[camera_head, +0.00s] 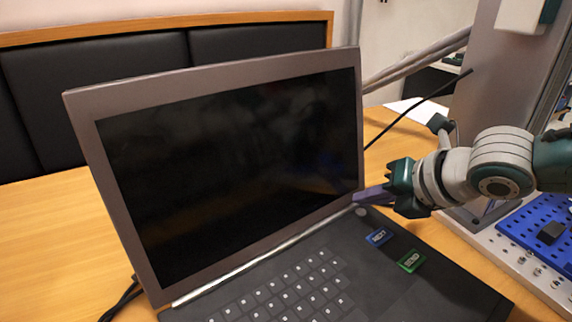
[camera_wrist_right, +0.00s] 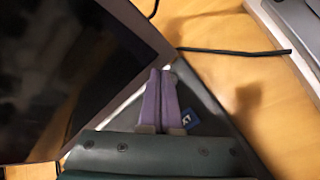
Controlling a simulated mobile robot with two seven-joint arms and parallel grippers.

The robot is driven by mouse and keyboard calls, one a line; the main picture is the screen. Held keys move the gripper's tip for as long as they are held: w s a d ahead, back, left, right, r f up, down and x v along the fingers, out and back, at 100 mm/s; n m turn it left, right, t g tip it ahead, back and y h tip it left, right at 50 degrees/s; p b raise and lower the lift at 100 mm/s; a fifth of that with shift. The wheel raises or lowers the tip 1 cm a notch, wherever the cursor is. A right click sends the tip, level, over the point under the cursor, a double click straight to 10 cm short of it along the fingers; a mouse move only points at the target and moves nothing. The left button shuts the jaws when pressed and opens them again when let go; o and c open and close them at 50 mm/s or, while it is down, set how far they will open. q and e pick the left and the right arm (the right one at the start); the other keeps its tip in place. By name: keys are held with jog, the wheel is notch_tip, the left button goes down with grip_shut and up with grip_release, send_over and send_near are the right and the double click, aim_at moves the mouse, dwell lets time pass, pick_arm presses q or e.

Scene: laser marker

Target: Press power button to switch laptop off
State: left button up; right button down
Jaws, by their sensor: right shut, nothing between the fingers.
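The open laptop (camera_head: 420,255) stands on the wooden table, and its screen (camera_head: 235,165) is dark with faint reflections. A small round light button (camera_head: 361,211) sits at the top of the keyboard deck near the hinge, at the screen's lower right corner. My right gripper (camera_head: 358,197) has its purple fingers together and empty, with the tips just above and beside that button. In the right wrist view the shut fingers (camera_wrist_right: 160,72) point at the hinge corner by the screen's edge. I cannot tell whether the tips touch the deck. My left gripper is not in view.
A blue NEXT key (camera_head: 379,237) and a green key (camera_head: 411,261) lie on the deck right of the keyboard. A black cable (camera_head: 420,105) runs behind the laptop. A blue perforated plate (camera_head: 540,228) is at the right. Bare table (camera_head: 45,240) shows at left.

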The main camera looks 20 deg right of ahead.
jog(key=shift+r+p, duration=3)
jog(key=shift+r, duration=0.1)
jog(key=shift+f, duration=0.1)
